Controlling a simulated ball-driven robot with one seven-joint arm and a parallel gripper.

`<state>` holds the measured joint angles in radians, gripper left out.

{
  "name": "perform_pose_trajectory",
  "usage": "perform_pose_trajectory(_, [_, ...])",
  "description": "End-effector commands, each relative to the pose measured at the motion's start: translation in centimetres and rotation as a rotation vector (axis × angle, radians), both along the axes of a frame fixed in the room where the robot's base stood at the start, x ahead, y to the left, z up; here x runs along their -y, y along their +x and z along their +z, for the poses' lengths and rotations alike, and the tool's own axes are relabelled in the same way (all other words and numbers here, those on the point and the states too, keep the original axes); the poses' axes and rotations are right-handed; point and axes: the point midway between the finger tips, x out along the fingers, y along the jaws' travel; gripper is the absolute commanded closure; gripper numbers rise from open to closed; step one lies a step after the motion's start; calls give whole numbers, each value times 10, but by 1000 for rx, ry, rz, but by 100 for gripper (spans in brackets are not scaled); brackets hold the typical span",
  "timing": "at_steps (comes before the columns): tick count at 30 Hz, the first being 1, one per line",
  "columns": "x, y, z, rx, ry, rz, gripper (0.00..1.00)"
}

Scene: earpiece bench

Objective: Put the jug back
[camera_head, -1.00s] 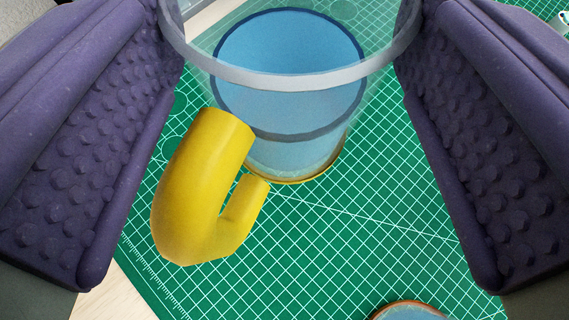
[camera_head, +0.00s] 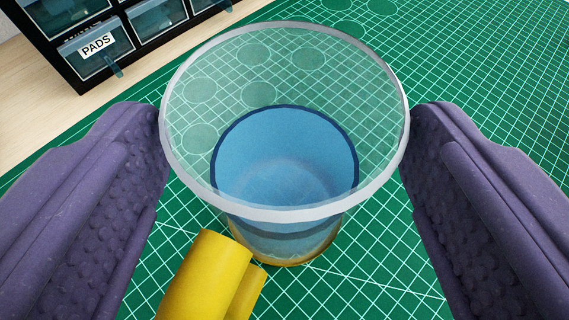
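The jug (camera_head: 285,213) is a clear, round vessel with a pale grey rim, blue contents and a thick yellow handle (camera_head: 205,275). It stands upright in the middle of the view, mouth towards me, with the handle at the lower left, cut off by the frame edge. My gripper (camera_head: 284,110) has purple studded fingers on either side of the jug. Both fingers meet the jug at its rim, so it looks shut on the jug. The lower wall tapers inward, clear of the fingers. I cannot tell whether the base touches the mat.
A green cutting mat (camera_head: 475,75) with a white grid and marked circles lies beneath and beyond the jug. A dark drawer cabinet (camera_head: 73,78), with one drawer labelled PADS, stands at the upper left on pale wood. The mat to the upper right is clear.

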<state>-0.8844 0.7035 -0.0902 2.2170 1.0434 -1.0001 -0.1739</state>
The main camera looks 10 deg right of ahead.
Motion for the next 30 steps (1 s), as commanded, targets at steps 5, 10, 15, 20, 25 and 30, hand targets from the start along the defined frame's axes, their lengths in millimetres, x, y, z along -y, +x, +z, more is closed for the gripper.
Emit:
perform_pose_trajectory(5, [0, 0, 1, 0, 0, 0, 7])
perform_pose_trajectory(10, [0, 0, 2, 0, 0, 0, 7])
perform_pose_trajectory(15, [-3, -15, 12, 0, 0, 3, 7])
perform_pose_trajectory(20, [-9, -50, 28, -1, 0, 5, 7])
perform_pose_trajectory(25, [-13, -84, 42, 1, 0, 3, 7])
perform_pose_trajectory(30, [-15, -105, 49, 0, -1, 1, 7])
